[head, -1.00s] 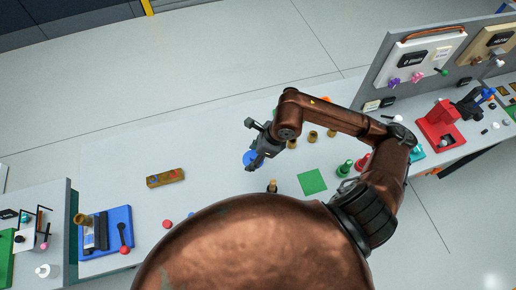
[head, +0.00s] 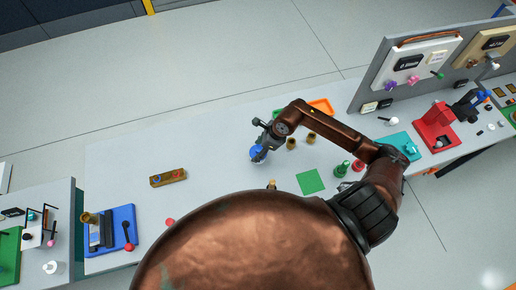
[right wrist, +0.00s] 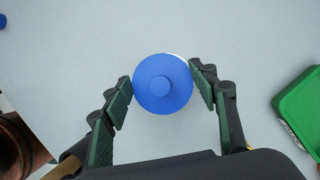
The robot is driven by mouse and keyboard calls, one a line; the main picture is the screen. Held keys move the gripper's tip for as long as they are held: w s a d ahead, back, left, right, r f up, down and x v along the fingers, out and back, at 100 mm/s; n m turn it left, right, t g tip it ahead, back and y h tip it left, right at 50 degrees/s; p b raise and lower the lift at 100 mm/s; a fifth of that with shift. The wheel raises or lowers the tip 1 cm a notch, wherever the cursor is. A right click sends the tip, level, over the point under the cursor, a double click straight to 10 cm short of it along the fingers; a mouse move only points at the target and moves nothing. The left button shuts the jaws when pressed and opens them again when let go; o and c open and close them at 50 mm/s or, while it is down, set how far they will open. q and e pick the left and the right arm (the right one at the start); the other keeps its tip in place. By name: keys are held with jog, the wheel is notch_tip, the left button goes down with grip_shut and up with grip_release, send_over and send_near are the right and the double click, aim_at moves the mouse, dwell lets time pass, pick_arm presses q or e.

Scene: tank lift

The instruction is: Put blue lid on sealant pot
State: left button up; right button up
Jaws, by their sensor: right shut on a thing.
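The blue lid (right wrist: 163,84), round with a small knob on top, sits between the two fingers of my right gripper (right wrist: 161,77). The fingers are shut on its sides. A white sliver (right wrist: 181,58) shows under the lid's far edge; it may be the sealant pot, most of which is hidden. In the head view the blue lid (head: 257,153) is at the tip of my right gripper (head: 261,147), over the middle of the white table. I cannot tell whether the lid rests on the pot or is above it. My left gripper is not in view.
Brown cylinders (head: 291,144) stand right of the gripper. An orange tray (head: 321,106) is behind the arm. A brown block (head: 168,177) lies left, with free table between.

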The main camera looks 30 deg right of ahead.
jog(key=o, duration=1)
jog(key=shift+c, duration=0.2)
jog(key=b+v, duration=0.1)
jog(key=v, duration=1.1)
jog(key=shift+b, duration=0.35)
